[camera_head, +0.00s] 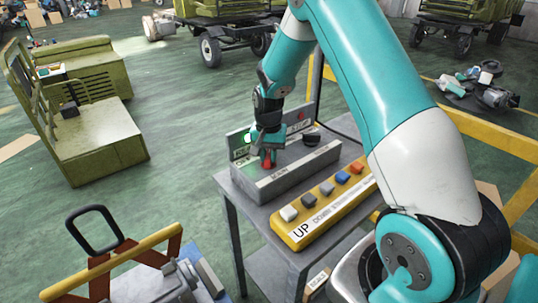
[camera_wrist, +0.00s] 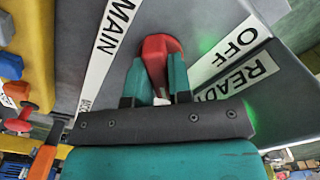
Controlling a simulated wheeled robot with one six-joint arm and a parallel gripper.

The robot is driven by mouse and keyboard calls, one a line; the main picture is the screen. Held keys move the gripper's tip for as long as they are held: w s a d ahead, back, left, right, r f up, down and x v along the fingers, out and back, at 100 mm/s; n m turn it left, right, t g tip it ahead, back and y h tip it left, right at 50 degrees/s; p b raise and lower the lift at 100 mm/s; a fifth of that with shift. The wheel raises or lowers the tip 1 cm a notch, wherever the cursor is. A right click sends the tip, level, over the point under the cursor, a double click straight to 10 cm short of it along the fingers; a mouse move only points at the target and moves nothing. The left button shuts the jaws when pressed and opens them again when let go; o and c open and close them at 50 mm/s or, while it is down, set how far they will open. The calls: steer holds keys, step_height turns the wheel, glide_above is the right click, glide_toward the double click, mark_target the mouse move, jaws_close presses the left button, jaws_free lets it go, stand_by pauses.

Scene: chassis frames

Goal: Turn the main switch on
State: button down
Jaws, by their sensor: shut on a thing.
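The main switch is a red handle (camera_head: 268,160) on the sloped top of a grey control box (camera_head: 290,178) on a table. In the wrist view the red handle (camera_wrist: 158,52) sits between my two teal fingers, beside a "MAIN" label (camera_wrist: 116,30) on its left and an "OFF" label (camera_wrist: 240,42) on its right. My gripper (camera_head: 267,150) is shut on the handle; it also shows in the wrist view (camera_wrist: 158,85). The fingers hide the handle's lower part.
A yellow panel (camera_head: 283,230) with several coloured buttons lies in front of the box. A black knob (camera_head: 311,137) and a red lamp (camera_head: 301,115) are right of my gripper; a green light (camera_head: 247,139) glows left of it. A yellow rail (camera_head: 500,150) stands at right.

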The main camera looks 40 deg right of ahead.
mark_target(269, 154)
steer(key=shift+r, duration=0.1)
steer(key=c, duration=1)
jaws_free()
steer(key=shift+c, duration=0.2)
step_height(269, 154, up, 17)
steer(key=b, duration=0.3)
steer(key=shift+r, duration=0.15)
steer(key=s+a+r+n+y, duration=0.1)
steer(key=s+a+r+n, duration=0.1)
steer(key=s+a+n, duration=0.85)
steer(key=s+a+n+y, duration=0.1)
steer(key=s+a+n, duration=0.1)
steer(key=s+a, duration=0.4)
steer(key=s+a+f+n+y, duration=0.1)
steer(key=s+a+n+y, duration=0.1)
steer(key=s+a, duration=0.5)
steer(key=s+n, duration=0.1)
steer(key=s, duration=0.3)
steer(key=shift+s+a, duration=0.2)
steer(key=shift+s, duration=0.15)
